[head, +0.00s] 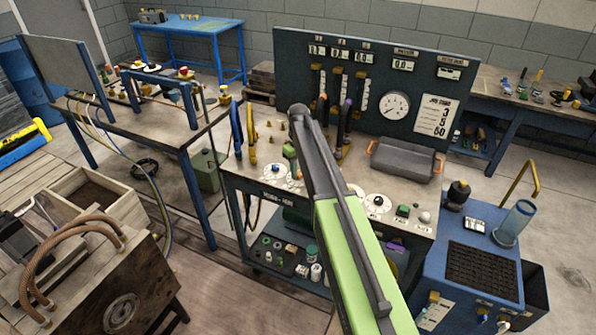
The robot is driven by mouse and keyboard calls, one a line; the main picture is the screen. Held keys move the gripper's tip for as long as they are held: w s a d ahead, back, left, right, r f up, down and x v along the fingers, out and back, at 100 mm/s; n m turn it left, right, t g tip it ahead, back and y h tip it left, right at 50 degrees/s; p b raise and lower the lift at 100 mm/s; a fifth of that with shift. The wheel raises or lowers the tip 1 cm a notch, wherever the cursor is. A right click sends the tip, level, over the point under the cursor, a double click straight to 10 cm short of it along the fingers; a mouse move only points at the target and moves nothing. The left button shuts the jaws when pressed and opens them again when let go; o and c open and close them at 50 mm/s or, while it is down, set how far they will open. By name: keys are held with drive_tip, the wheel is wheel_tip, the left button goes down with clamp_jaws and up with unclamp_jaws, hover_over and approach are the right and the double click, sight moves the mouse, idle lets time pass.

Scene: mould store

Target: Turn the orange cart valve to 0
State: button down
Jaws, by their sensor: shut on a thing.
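I cannot make out an orange valve for certain. The bench cart (330,198) in the middle has a pale top with several round white dials. The left dial (268,172) has a small blue knob, and the right dial (377,210) has a dark knob. Another dial (356,189) is partly covered by my arm. A small orange-yellow fitting (433,297) sits on the front of the blue unit at the right; I cannot tell whether it is a valve. My green and grey arm reaches up across the cart. My gripper's fingers do not show, so their hold is hidden.
A dark panel (450,95) with a gauge stands at the cart's back. A grey box (402,160) lies before it. Blue and yellow upright handles stand at the cart's left. A wooden crate (85,215) is at the left. Open floor (215,285) lies left of the cart.

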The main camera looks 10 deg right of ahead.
drive_tip(key=shift+w, duration=0.1)
idle(0.3)
drive_tip(key=c, duration=1.1)
unclamp_jaws()
wheel_tip(320, 180, up, 17)
drive_tip(key=p, duration=1.7)
drive_tip(key=shift+r, duration=0.2)
